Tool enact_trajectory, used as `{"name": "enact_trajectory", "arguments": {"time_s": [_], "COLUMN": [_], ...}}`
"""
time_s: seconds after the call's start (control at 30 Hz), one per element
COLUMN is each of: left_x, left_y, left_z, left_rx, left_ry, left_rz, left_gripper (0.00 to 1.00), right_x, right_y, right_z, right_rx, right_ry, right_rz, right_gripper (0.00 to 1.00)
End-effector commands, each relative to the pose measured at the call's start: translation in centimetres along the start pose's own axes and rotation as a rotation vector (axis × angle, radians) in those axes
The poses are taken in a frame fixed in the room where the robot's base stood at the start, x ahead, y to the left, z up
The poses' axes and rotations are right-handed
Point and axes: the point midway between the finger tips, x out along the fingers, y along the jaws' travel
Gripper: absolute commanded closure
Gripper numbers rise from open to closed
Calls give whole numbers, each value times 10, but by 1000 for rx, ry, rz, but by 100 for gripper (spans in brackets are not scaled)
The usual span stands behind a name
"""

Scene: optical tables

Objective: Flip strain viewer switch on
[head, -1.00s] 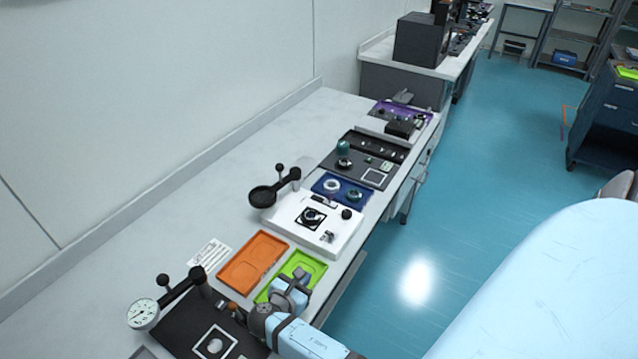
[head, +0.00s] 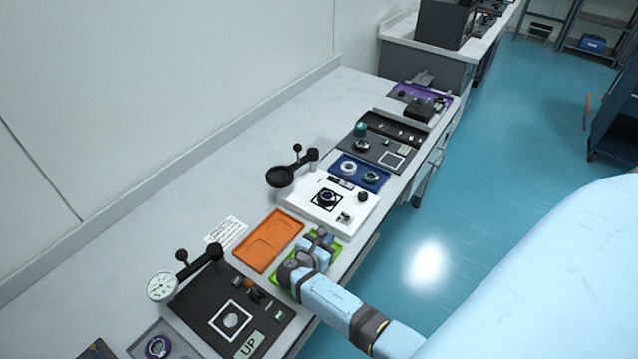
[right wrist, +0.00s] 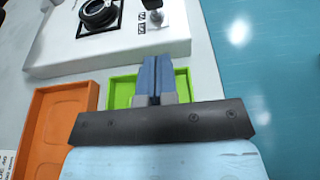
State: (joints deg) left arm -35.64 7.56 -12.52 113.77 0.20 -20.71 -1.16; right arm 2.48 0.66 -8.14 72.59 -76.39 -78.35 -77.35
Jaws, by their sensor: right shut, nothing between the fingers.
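A white unit (head: 307,205) with a black round viewer head (head: 281,177) on an arm stands mid-bench; it looks like the strain viewer. A small metal toggle switch (head: 343,217) sits at its near right corner. In the right wrist view the switch (right wrist: 155,18) stands beside small black labels, just beyond my fingertips. My right gripper (head: 322,236) is shut and empty, above the green tray and short of the white unit's near edge. In the right wrist view its fingers (right wrist: 158,62) are together and point toward the switch, apart from it. My left gripper is not in view.
The green tray (right wrist: 121,94) lies under my right gripper, with an orange tray (head: 268,240) beside it. A black unit with a dial gauge (head: 162,286) stands nearer. A blue plate with rings (head: 377,180) lies beyond the white unit. The bench edge is close on the right.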

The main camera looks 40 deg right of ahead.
Motion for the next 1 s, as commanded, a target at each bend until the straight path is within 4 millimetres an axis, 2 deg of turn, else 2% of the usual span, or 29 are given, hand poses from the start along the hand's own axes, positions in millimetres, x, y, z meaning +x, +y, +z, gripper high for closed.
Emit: {"name": "enact_trajectory", "arguments": {"time_s": [0.13, 0.33, 0.5, 1.0], "left_x": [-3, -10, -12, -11], "left_y": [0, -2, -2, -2], "left_z": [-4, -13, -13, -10], "left_rx": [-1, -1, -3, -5], "left_ry": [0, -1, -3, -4], "left_rz": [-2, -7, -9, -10], "left_gripper": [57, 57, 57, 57], "right_x": [31, 50, 57, 59], "right_y": [0, -1, -1, 3], "right_z": [2, 23, 28, 29], "right_rx": [-1, 0, 0, 1], "right_ry": [-2, -1, 0, 0], "right_rz": [-2, -2, -1, 0], "right_gripper": [100, 100, 100, 100]}}
